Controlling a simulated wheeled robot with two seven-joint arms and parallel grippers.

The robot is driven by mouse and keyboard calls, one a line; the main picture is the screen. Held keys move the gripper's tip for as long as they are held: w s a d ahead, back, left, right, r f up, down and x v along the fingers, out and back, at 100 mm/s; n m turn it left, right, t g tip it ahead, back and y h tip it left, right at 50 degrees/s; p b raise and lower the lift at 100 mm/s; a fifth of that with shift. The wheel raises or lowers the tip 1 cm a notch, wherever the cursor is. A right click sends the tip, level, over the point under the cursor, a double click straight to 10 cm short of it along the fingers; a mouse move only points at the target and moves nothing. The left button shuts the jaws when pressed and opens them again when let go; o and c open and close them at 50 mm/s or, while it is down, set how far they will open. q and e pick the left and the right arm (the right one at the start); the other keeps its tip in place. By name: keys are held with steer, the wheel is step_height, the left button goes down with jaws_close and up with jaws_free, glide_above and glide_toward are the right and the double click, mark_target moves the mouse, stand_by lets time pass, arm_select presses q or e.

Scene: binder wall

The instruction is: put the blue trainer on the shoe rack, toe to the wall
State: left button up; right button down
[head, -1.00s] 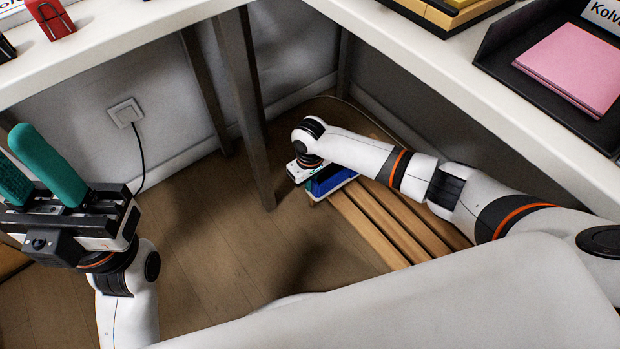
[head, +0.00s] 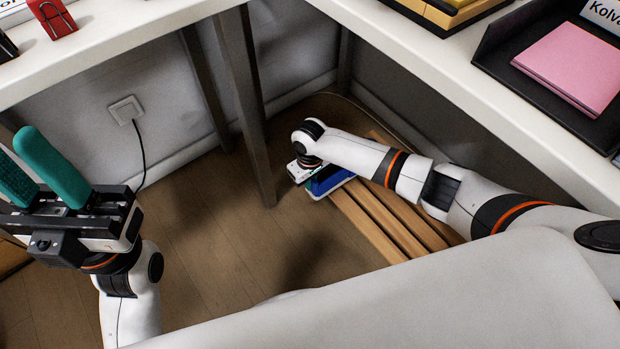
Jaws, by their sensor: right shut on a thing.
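The blue trainer (head: 328,184) shows at the left end of the shoe rack, blue above a white sole. Much of it is hidden by my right arm and hand, so I cannot tell its toe direction or whether it touches the slats. The shoe rack (head: 385,222) is made of wooden slats and stands low under the right desk. My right gripper (head: 312,180) is at the trainer and shut on it, its fingers mostly hidden. My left gripper (head: 52,170) is at the far left, raised, its two teal fingers apart and empty.
A dark desk leg (head: 250,120) stands just left of the rack. White desktops (head: 150,40) overhang at left and right. A wall socket (head: 125,110) with a black cable is on the back wall. The wooden floor (head: 220,230) between my arms is clear.

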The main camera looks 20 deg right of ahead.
steer(key=shift+f, duration=0.15)
steer(key=shift+f, duration=0.25)
stand_by(0.3)
